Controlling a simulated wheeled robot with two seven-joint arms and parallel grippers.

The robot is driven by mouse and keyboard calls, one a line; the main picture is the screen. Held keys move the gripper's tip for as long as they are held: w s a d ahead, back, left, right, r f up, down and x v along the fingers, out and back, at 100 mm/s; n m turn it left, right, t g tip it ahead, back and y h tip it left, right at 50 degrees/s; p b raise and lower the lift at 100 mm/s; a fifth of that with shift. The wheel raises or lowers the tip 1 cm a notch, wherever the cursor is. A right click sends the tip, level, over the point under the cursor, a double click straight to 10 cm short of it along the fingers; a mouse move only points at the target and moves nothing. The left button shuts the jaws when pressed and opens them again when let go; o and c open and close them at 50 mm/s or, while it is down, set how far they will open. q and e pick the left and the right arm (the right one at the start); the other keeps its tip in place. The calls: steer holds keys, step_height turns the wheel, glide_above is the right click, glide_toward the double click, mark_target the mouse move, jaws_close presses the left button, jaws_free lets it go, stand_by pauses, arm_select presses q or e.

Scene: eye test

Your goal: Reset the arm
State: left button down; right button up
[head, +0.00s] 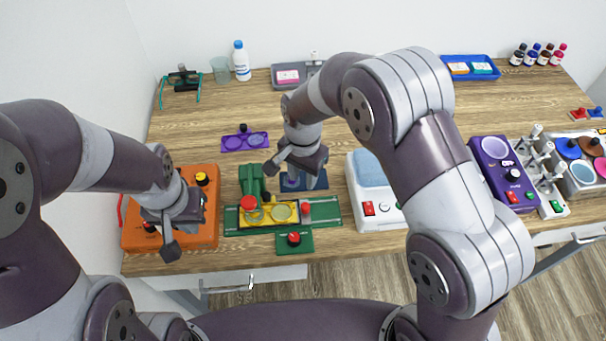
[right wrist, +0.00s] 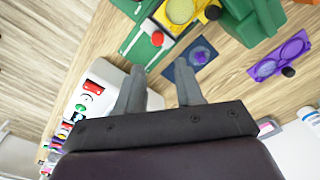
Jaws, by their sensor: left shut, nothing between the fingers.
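My left gripper (head: 170,249) is shut and empty over the front part of an orange box (head: 205,232) in the head view. My right gripper (head: 280,174) hangs over the middle of the table, near a dark blue plate (head: 318,181). In the right wrist view, its two fingers (right wrist: 161,67) are apart with nothing between them. The blue plate (right wrist: 180,73) lies beyond the right finger there. Whether the left fingertips touch the orange box cannot be told.
A green and yellow device (head: 232,216) sits between the grippers. A white box with a blue top (head: 372,172) stands right of my right gripper. A purple plate (head: 232,143), beaker (head: 221,70) and white bottle (head: 241,64) are farther back. Bare wood lies at back centre-left.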

stand_by(0.4)
steer(key=s+d+r+n+t+b, duration=0.1)
steer(key=s+d+r+n, duration=0.3)
steer(key=s+d, duration=0.9)
steer(key=d+n+b, duration=0.1)
steer(key=n, duration=0.2)
steer(key=shift+s+d+n, duration=0.2)
steer(key=shift+d+n, duration=0.1)
steer(key=shift+s+d+r, duration=0.1)
steer(key=shift+s, duration=0.1)
steer(key=shift+w, duration=0.15)
